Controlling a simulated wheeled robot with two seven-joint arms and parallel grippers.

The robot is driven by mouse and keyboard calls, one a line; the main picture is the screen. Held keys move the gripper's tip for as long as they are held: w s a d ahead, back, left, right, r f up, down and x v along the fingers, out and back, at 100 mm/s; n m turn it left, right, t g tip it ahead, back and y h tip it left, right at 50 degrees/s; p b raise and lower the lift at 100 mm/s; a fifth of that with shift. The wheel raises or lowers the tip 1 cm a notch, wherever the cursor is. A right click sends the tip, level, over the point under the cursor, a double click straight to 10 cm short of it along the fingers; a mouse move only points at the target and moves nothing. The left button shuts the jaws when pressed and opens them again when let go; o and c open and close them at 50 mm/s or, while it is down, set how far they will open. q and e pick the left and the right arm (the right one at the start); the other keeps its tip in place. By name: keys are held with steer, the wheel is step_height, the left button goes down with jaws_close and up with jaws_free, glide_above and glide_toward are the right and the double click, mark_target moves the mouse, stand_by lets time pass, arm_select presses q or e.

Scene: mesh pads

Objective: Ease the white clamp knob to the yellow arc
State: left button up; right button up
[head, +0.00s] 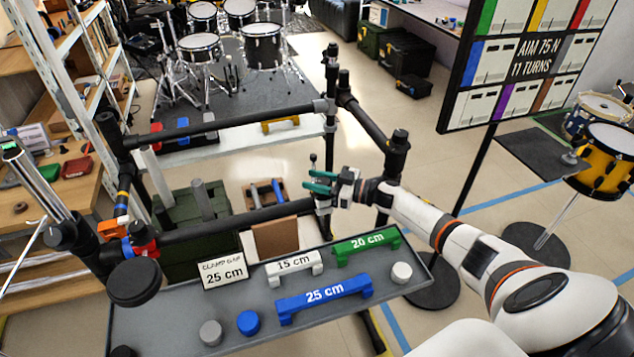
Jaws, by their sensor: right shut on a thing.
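My right gripper (318,183), with teal fingers, is at the black upright post of the pipe rack, beside the clamp (323,203) where the lower bar meets it. It is shut on a small part there, which I take for the white clamp knob. The fingers hide most of that part, so its colour and turn cannot be made out. I cannot make out a yellow arc. My left gripper is not in view.
A grey tray (180,312) in front holds a white 15 cm gauge (293,266), a green 20 cm gauge (366,246), a blue 25 cm gauge (324,298), a "clamp gap 25 cm" card (223,272) and loose round caps. A board (534,62) reads "AIM 75 N 11 TURNS".

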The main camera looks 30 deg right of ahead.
steer(key=o, duration=1)
steer(key=shift+w+a, duration=0.1)
steer(key=b+v, duration=0.1)
steer(key=v, duration=1.1)
